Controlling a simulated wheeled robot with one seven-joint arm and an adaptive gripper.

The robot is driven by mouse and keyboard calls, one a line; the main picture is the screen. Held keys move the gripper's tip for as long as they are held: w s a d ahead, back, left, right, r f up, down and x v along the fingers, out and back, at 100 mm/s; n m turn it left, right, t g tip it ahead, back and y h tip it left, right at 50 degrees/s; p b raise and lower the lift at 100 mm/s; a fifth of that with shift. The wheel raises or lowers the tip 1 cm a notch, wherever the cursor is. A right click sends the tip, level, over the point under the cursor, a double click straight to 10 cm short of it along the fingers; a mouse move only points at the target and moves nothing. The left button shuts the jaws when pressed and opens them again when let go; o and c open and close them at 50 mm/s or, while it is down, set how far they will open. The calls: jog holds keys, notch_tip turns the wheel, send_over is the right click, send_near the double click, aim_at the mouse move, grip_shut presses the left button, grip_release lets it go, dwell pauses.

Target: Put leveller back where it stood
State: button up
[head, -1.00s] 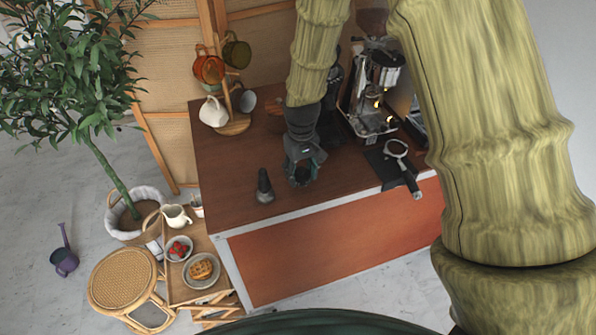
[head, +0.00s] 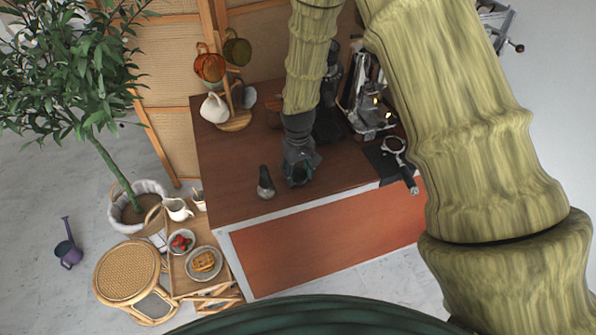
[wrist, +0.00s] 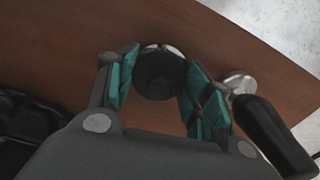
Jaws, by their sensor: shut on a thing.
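The leveller (wrist: 160,73) is a dark round piece with a pale metal rim, seen between the teal fingertips in the wrist view. My gripper (wrist: 158,85) is shut on it. In the head view my gripper (head: 298,181) points down at the front part of the brown counter (head: 232,195), and it mostly hides the leveller. I cannot tell whether the leveller touches the counter.
A dark-handled tamper (head: 265,183) stands close left of my gripper; in the wrist view it is at right (wrist: 265,125). A portafilter (head: 397,160), the espresso machine (head: 372,108) and a mug tree (head: 234,122) stand around. The counter's front edge is near.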

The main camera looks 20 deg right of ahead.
aim_at(298, 170)
jog(key=o, duration=1.1)
jog(key=shift+f, duration=0.1)
jog(key=shift+r+b, duration=2.3)
jog(key=shift+r, duration=3.85)
